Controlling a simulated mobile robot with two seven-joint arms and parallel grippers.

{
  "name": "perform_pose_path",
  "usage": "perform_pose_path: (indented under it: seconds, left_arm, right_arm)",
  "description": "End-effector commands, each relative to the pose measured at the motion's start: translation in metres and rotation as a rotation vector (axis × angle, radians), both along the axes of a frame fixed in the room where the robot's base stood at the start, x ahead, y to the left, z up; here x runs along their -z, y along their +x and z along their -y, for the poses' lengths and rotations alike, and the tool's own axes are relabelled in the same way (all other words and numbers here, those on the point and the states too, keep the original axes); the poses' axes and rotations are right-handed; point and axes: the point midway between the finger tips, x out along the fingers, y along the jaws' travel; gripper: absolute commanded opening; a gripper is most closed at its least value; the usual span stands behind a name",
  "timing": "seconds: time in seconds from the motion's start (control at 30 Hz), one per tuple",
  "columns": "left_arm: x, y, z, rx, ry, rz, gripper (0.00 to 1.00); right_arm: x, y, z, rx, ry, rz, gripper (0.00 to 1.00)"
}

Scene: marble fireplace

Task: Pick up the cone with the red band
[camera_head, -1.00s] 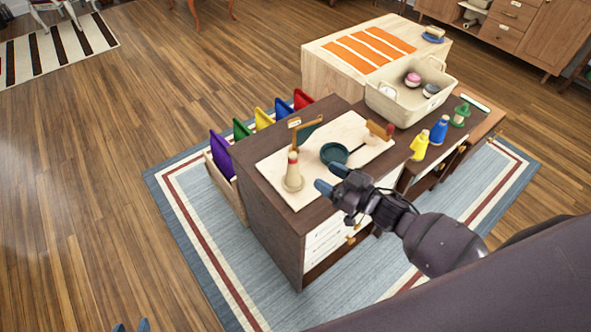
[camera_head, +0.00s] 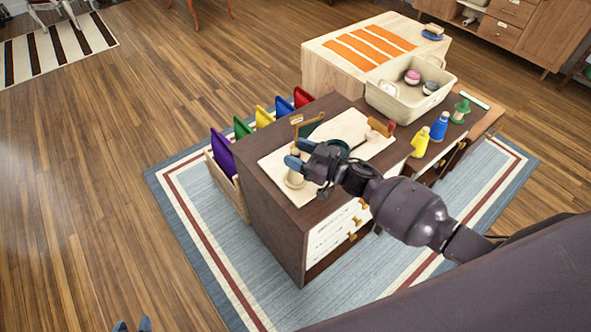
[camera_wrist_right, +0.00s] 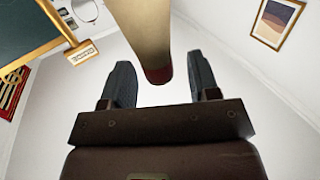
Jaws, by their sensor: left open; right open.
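The cone with the red band (camera_head: 293,181) is cream coloured and stands upright on a pale board (camera_head: 272,166) on the dark cabinet. In the head view my right gripper (camera_head: 299,153) covers its upper part, and the band is hidden there.
A dark green round dish, partly hidden, lies behind my right gripper. Yellow (camera_head: 420,143), blue (camera_head: 439,128) and green (camera_head: 461,110) bottle-like objects stand to the right. A cream basket (camera_head: 388,108) sits beyond.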

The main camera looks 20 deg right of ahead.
Motion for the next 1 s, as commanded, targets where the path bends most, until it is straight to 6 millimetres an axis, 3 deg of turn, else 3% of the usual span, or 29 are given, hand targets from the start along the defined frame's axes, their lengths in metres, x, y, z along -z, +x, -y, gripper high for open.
perform_pose_path:
  seconds: [0.2, 0.47, 0.83, 1.0]
  left_arm:
    - [0.001, 0.000, 0.000, 0.001, 0.002, -0.001, 0.43]
    - [0.000, 0.000, -0.001, 0.002, 0.002, 0.000, 0.43]
    - [0.002, -0.001, -0.001, 0.001, 0.003, -0.003, 0.43]
    - [0.004, -0.003, -0.001, 0.000, 0.003, -0.009, 0.43]
  right_arm:
    - [0.001, 0.017, -0.015, 0.000, 0.000, 0.000, 0.55]
    - [0.000, 0.019, -0.017, 0.000, 0.000, 0.000, 0.55]
    - [0.000, 0.019, -0.017, 0.001, 0.000, 0.000, 0.02]
    - [0.000, 0.019, -0.017, 0.001, 0.000, 0.000, 0.00]
